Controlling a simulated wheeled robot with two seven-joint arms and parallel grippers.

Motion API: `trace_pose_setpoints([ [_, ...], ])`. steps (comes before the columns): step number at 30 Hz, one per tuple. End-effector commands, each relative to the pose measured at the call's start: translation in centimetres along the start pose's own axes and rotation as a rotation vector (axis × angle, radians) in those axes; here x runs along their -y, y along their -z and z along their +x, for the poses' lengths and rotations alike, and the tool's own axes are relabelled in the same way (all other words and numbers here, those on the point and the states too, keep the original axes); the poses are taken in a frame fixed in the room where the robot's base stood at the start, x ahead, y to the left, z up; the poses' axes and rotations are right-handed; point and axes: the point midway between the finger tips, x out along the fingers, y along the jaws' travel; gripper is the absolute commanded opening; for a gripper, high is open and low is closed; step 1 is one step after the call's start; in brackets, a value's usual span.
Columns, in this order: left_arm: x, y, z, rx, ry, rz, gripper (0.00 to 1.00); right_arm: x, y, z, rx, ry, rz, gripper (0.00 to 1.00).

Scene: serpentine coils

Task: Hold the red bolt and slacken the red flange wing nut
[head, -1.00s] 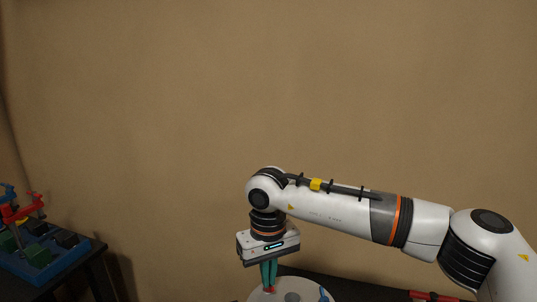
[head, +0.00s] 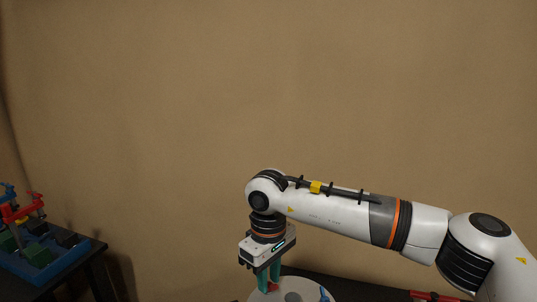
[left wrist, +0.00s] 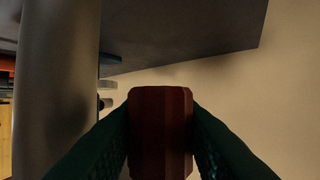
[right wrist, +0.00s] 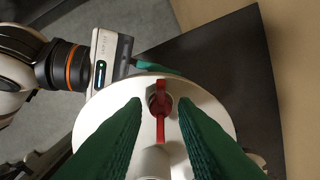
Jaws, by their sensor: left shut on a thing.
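The red flange wing nut (right wrist: 160,102) sits on a white round plate (right wrist: 210,112) in the right wrist view, its two wings lying roughly up and down the picture. My right gripper (right wrist: 160,104) is open over it, one green finger on each side, with gaps visible between fingers and nut. In the head view my right gripper (head: 268,282) points down at the plate (head: 322,299). My left gripper (left wrist: 160,115) is shut on the dark red bolt (left wrist: 160,130) in the left wrist view. The left gripper's body also shows beside the plate in the right wrist view.
A blue tray (head: 60,264) with green and black blocks and red clamps lies on a table at far left.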

Motion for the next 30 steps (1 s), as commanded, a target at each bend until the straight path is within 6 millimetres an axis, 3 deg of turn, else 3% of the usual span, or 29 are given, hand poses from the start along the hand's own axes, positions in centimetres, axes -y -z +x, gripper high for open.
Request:
trace_pose_setpoints([
  [8,0.0,0.0,0.0,0.0,0.001,-0.002,0.1,0.0,-0.1,-0.8,0.005,0.001,0.001,0.25],
  [19,0.1,0.0,0.0,0.001,0.001,-0.002,0.1,0.0,-0.1,-4.7,0.006,0.001,0.0,0.25],
  [30,0.1,0.0,0.0,0.002,0.002,-0.002,0.1,0.0,-0.1,-4.9,0.006,0.001,0.05,0.25],
])
